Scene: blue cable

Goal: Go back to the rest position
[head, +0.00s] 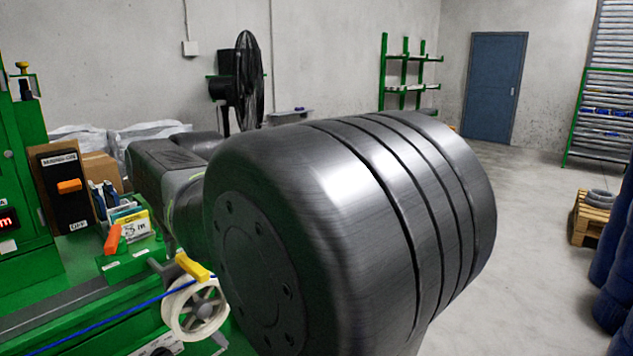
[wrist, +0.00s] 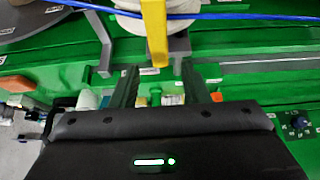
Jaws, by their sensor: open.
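My gripper (wrist: 160,84) shows in the wrist view with its two dark fingers apart and nothing held between them. It is above the green machine (wrist: 75,70). In the head view my large dark arm link fills the middle and hides the gripper. The blue cable (head: 112,317) runs along the front of the machine to a white reel (head: 194,312). In the wrist view the cable (wrist: 240,17) crosses the top edge, beyond the fingertips. A yellow piece (wrist: 155,35) crosses over the reel, just past the fingertips.
The green machine (head: 100,268) stands at the left, with a black switch box (head: 68,190) and several small tools. A black fan (head: 240,80) and green shelf (head: 408,75) stand behind. At the right are a pallet (head: 590,220) and blue rolls (head: 615,265). Floor (head: 520,260) between is clear.

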